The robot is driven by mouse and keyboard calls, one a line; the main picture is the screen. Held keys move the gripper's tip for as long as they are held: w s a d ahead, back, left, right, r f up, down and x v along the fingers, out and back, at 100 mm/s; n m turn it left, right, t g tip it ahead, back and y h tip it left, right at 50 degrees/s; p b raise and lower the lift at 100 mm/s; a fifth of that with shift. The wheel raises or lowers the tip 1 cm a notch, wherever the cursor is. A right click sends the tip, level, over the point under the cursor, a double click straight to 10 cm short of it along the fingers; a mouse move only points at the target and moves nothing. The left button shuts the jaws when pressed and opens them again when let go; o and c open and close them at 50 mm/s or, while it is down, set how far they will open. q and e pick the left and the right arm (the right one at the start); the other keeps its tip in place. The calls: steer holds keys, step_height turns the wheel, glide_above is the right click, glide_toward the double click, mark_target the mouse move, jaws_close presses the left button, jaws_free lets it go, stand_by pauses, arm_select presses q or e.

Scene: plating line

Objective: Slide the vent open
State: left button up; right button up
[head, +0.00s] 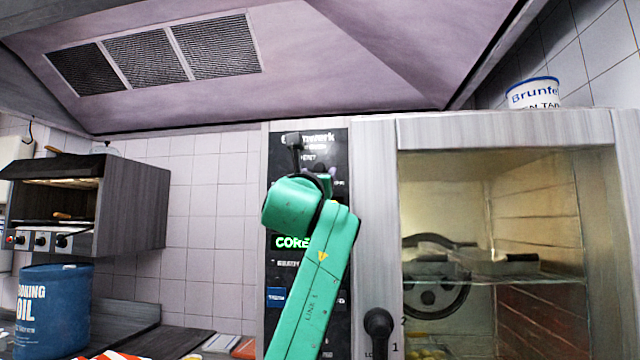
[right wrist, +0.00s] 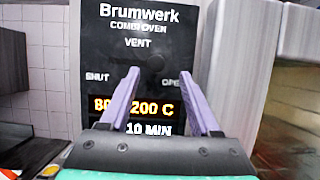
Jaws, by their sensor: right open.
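The black combi oven control panel (right wrist: 125,55) fills the middle of the right wrist view. It carries the word VENT, with SHUT at the left and a partly covered OPEN at the right. In the head view my green right arm covers much of the same panel (head: 280,185). My left gripper is in neither view.
The glass oven door (head: 490,230) and its dark handle (head: 378,325) are right of the panel. A white tub (head: 533,92) stands on the oven. A grille hood (head: 340,60) hangs overhead. A blue oil drum (head: 52,312) and a toaster grill (head: 130,205) are at left.

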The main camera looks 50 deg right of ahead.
arm_select(q)
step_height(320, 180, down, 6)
steer(key=b, duration=0.4)
arm_select(e)
steer(key=v, duration=1)
steer(key=shift+s, duration=0.15)
